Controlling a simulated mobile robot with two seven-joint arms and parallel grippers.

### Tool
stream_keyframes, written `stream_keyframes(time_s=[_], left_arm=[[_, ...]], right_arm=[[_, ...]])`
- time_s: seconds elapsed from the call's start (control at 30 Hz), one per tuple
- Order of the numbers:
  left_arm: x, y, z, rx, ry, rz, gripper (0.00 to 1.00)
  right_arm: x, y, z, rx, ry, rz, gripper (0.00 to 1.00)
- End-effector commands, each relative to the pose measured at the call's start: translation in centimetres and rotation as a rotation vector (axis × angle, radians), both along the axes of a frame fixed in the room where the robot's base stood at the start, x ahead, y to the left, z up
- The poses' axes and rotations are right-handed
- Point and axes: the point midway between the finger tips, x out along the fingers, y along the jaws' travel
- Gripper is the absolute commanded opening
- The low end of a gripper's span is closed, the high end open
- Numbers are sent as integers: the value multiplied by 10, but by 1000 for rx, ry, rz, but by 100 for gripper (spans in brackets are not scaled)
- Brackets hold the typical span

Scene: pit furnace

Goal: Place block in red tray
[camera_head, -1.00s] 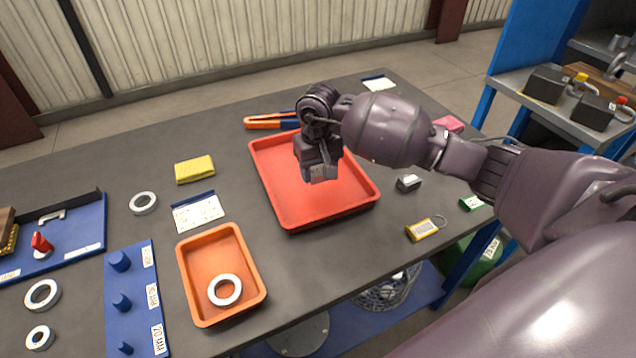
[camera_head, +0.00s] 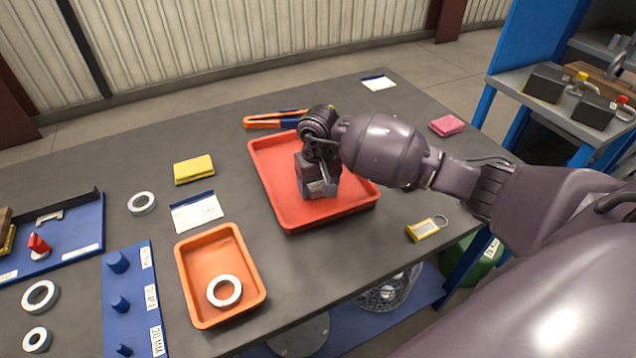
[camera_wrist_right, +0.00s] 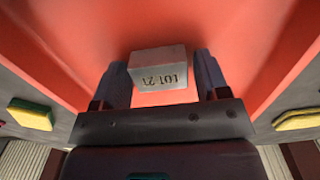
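The red tray (camera_head: 285,205) lies in the middle of the table. My right gripper (camera_head: 317,190) points down inside it, low near the tray floor. In the right wrist view, a light grey block (camera_wrist_right: 157,68) marked "LOT 21" sits between the two fingers (camera_wrist_right: 162,75). The block is close to the left finger, and a narrow gap shows at the right finger, so the gripper looks slightly open around it. The block is inside the tray walls; whether it rests on the floor is hard to tell. My left gripper is not in view.
An orange tray (camera_head: 251,300) with a white ring (camera_head: 224,291) stands nearer and left. A yellow sponge (camera_head: 194,169), paper card (camera_head: 196,211), blue peg board (camera_head: 132,285) and loose rings lie left. A yellow tag (camera_head: 424,229) and pink sponge (camera_head: 446,125) are right.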

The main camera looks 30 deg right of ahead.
Motion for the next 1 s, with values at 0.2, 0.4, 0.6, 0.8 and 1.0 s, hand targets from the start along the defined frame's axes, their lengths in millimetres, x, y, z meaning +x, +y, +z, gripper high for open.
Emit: stream_keyframes(time_s=[0.2,0.4,0.6,0.8,1.0], left_arm=[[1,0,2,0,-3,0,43],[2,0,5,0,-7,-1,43],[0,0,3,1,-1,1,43],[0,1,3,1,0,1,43],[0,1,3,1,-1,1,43]], right_arm=[[0,0,0,1,-1,0,78],[0,1,4,2,-2,0,78],[1,-1,29,-3,-5,2,78],[1,-1,69,-2,-5,2,78],[1,0,102,0,-4,1,78]])
